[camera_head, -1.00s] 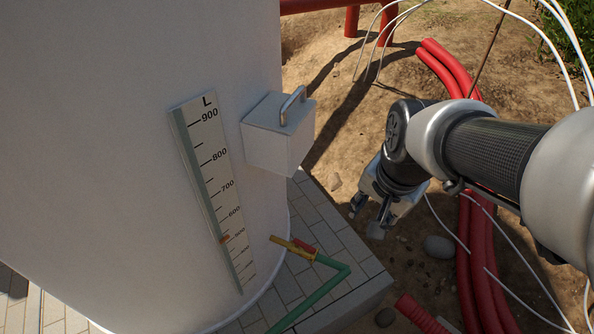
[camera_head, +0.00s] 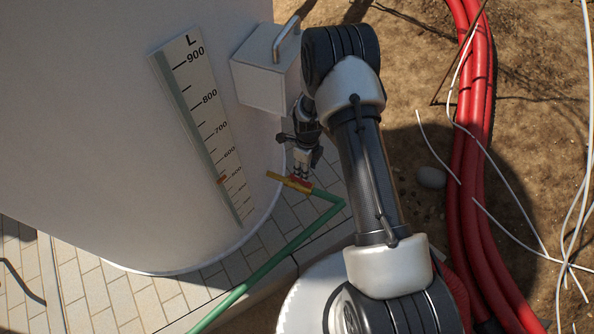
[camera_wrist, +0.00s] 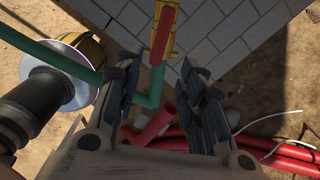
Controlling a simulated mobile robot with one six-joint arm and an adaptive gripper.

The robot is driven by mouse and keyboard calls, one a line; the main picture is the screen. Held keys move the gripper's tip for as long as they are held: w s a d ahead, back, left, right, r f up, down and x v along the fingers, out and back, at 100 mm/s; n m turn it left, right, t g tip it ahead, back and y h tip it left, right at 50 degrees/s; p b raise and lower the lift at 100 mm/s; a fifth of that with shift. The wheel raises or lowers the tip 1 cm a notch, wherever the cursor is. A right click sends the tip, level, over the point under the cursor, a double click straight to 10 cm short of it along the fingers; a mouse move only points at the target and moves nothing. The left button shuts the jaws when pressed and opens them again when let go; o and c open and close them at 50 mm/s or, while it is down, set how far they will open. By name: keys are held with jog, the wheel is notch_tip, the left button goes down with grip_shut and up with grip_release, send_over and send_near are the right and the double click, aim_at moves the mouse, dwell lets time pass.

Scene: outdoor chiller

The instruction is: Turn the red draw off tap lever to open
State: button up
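The brass tap (camera_head: 276,176) sticks out from the white tank's lower side, and a green hose (camera_head: 262,270) runs from its end. The red lever (camera_head: 298,184) lies along the top of the tap, in line with its body. In the wrist view the red lever (camera_wrist: 163,30) is at the top centre, above the brass body. My gripper (camera_head: 301,163) is just above the lever in the head view, partly hidden by my arm. In the wrist view my gripper (camera_wrist: 158,75) has its fingers apart with nothing held. The lever lies ahead of the gap; contact cannot be told.
The white tank (camera_head: 90,130) bears a litre scale (camera_head: 205,120) and a grey box with a handle (camera_head: 265,75) close above my gripper. Paving (camera_head: 120,300) lies below. Red pipes (camera_head: 475,150) and loose white cables lie on the soil at right.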

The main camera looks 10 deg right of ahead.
aim_at(301, 182)
jog(key=shift+f, duration=0.45)
notch_tip(301, 182, down, 7)
jog(key=shift+s+f+b, duration=0.1)
jog(key=shift+f+b, duration=0.05)
jog(key=shift+b, duration=0.9)
jog(key=shift+c, duration=0.2)
grip_shut()
